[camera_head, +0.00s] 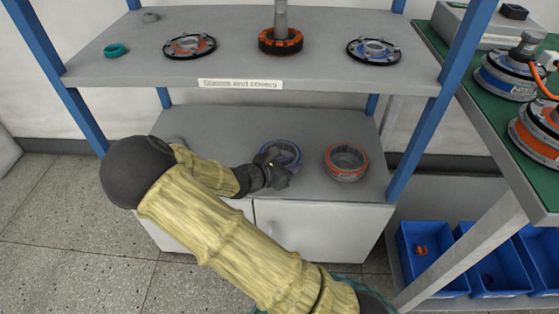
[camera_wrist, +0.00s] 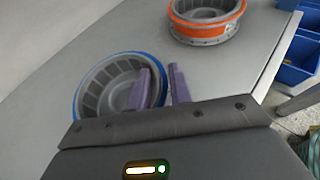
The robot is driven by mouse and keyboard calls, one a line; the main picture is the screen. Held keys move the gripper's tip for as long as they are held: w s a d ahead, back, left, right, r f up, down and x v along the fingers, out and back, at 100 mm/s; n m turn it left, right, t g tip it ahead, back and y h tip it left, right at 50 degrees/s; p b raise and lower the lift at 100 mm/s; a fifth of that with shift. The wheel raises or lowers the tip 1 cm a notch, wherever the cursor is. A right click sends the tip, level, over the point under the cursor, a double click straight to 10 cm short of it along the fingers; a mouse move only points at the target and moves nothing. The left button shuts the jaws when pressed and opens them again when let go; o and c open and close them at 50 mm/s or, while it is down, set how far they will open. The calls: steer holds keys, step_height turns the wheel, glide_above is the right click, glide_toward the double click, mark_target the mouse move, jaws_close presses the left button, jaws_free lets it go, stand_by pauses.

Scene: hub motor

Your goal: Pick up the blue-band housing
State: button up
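The blue-band housing (camera_head: 290,152) is an open grey ring with a blue outer band, upright on the lower shelf; my gripper hides part of it. It also shows in the wrist view (camera_wrist: 108,88), left of centre. My gripper (camera_wrist: 160,72) is at its right side with two purple fingers apart and nothing held between them. The left finger overlaps the housing's interior and the right finger shows just outside its rim. I cannot tell whether either finger touches the wall. In the head view my gripper (camera_head: 276,166) covers the housing's near-left side.
An orange-band housing (camera_head: 346,162) stands to the right on the same lower shelf (camera_head: 220,130). The upper shelf (camera_head: 330,20) with several motor parts overhangs behind. Blue posts (camera_head: 415,140) frame the shelf. Blue bins (camera_head: 430,255) and a green-topped bench (camera_head: 465,75) are at right.

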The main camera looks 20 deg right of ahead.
jaws_close()
steer(key=shift+a, duration=0.1)
steer(key=shift+r, duration=0.15)
step_height(320, 180, up, 10)
steer(key=p, duration=0.5)
steer(key=shift+p, duration=0.4)
